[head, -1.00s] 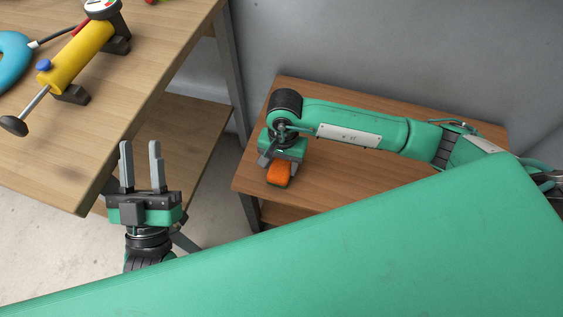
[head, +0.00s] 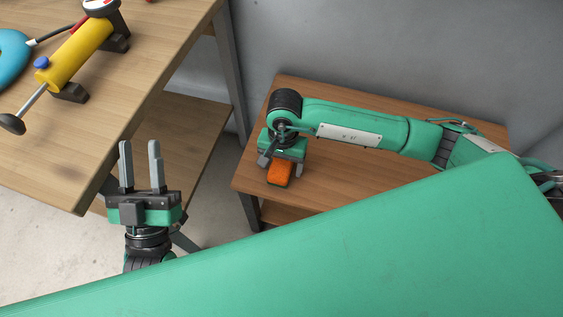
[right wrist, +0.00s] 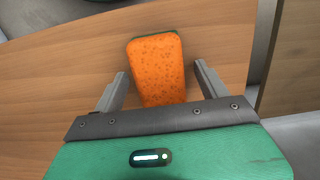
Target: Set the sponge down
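The orange sponge (head: 279,174) with a dark green underside is on the wooden surface of the low table, near its left front edge. It also shows in the right wrist view (right wrist: 158,70). My right gripper (head: 280,165) is directly above it, with its fingers open on either side. In the right wrist view a narrow gap shows between the sponge and each finger (right wrist: 160,84). The lower end of the sponge is hidden behind the gripper body. My left gripper (head: 142,165) is open and empty, left of the low table and beside the workbench.
The low brown table (head: 335,174) has bare wood right of the sponge. A taller workbench (head: 120,120) at left carries a yellow pump-like tool (head: 78,55) and a blue ring-shaped thing (head: 12,58). A grey wall (head: 400,50) stands behind the low table.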

